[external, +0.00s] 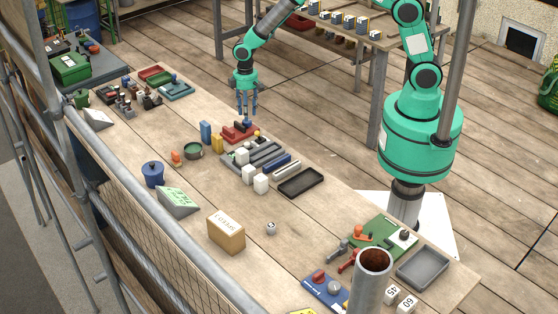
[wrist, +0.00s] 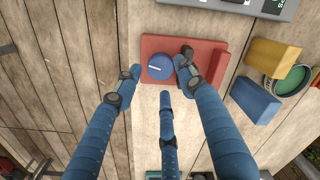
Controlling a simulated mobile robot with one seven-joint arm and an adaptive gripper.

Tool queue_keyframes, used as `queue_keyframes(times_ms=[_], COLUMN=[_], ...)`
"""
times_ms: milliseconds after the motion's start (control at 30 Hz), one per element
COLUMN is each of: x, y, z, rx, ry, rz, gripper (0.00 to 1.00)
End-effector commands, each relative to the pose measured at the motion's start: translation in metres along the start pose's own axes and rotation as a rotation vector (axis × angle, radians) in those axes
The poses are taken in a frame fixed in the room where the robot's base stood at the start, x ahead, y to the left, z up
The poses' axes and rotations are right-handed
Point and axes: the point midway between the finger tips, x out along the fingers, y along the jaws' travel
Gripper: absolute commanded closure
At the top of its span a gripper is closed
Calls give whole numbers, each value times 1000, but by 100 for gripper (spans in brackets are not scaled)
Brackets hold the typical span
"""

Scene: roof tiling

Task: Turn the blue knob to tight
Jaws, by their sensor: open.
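The blue knob (wrist: 160,67) is round with a white pointer line and sits on a red base plate (wrist: 208,48). In the external view the red base (external: 233,134) stands near the table's back edge, below my gripper (external: 247,112). In the wrist view my three-fingered gripper (wrist: 157,80) is open and empty. One finger is left of the knob, one right, one below it in the picture; I see gaps beside the left and lower ones. A dark block on the plate is partly behind the right fingertip. I cannot read any tight mark.
A yellow block (wrist: 273,57) and a blue block (wrist: 255,101) stand close right of the plate, beside a dark green round dish (wrist: 289,82). A grey tray (wrist: 262,6) lies beyond the plate. In the external view, the tabletop around a cardboard box (external: 226,232) is fairly clear.

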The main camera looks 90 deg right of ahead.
Motion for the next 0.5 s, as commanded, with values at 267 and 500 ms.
queue_keyframes(times_ms=[267,500], x=[-47,-74], y=[0,0], z=[-1,0], rx=[0,0], ry=[3,1], rz=[0,0], gripper=[60,60])
